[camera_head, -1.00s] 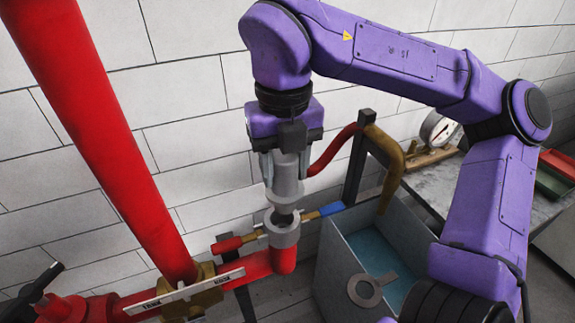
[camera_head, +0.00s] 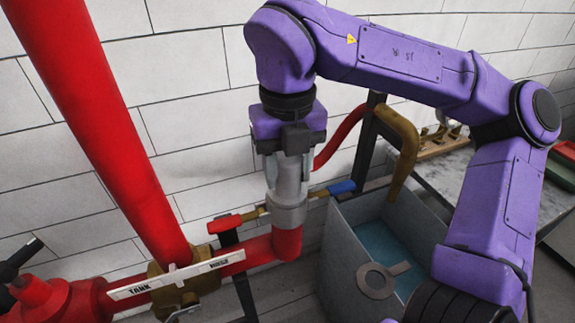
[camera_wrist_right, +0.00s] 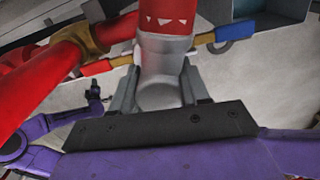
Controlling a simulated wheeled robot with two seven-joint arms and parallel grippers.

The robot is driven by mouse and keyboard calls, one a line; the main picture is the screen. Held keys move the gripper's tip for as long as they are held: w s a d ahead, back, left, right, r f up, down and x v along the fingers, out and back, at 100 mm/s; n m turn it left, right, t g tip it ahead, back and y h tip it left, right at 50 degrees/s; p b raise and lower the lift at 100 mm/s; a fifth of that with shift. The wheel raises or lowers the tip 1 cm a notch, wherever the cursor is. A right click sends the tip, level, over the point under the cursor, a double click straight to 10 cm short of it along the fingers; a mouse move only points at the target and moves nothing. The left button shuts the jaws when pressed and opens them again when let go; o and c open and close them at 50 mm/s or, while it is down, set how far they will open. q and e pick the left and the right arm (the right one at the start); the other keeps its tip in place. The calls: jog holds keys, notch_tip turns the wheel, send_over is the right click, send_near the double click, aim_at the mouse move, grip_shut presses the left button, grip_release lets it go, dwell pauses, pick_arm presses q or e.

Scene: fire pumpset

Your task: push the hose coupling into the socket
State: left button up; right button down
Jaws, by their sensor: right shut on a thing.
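The grey hose coupling (camera_head: 290,178) is upright in my right gripper (camera_head: 287,172), with the red hose (camera_head: 340,138) leading off to its right. The grey socket (camera_head: 286,215) sits on the upturned end of the red pipe (camera_head: 288,243). The coupling's lower end meets the socket, and no gap shows between them; how deep it sits is hidden. In the right wrist view the gripper's fingers (camera_wrist_right: 155,90) close on both sides of the grey coupling (camera_wrist_right: 163,62).
A red handle (camera_head: 225,224) and a blue handle (camera_head: 341,187) stick out beside the socket. A grey water tank (camera_head: 345,245) with a ring-ended tool on its rim stands to the right. A thick red pipe (camera_head: 105,130) slants up at left. A valve with a TANK/HOSE plate (camera_head: 180,275) is below.

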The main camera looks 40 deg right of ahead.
jog(key=shift+w, duration=0.15)
jog(key=shift+c, duration=2.4)
grip_release()
notch_tip(320, 180, up, 10)
jog(key=shift+r, duration=0.25)
